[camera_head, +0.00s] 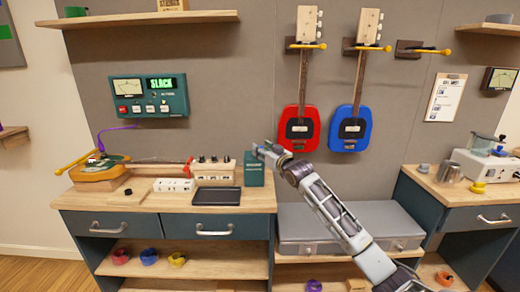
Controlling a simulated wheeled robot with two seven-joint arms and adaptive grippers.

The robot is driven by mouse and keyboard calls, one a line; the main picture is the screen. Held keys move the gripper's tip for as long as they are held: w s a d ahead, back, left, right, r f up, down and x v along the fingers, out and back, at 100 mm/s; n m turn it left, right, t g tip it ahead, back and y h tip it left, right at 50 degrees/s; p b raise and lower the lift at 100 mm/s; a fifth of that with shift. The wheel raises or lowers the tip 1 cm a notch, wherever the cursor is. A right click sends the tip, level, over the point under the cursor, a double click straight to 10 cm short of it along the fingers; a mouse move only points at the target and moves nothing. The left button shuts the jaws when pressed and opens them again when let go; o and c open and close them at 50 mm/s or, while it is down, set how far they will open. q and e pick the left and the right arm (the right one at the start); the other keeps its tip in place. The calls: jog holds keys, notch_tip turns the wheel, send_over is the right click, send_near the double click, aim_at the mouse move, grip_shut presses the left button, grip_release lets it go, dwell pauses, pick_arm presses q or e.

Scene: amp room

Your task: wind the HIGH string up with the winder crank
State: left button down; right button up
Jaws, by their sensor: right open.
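My right gripper (258,150) is at the top of a small teal box (254,174) at the bench's right end. It is open; I cannot tell whether it touches the box. An amber instrument body (100,174) lies at the left of the bench, with a purple cable arching over it. A thin reddish neck or rod runs right from it to a red piece (188,168). A beige block with black knobs (214,168) stands beyond that. The wall tuner (150,97) reads SLACK. I cannot make out the winder crank or the HIGH string. My left gripper is out of view.
A white block (174,185) and a dark tray (216,196) lie on the wooden bench (150,201). Red (298,128) and blue (351,128) guitars hang behind my right arm. A grey case (300,226) sits lower right of the bench. The bench's front left is mostly clear.

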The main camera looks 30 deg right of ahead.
jog(key=shift+w, duration=0.95)
grip_shut()
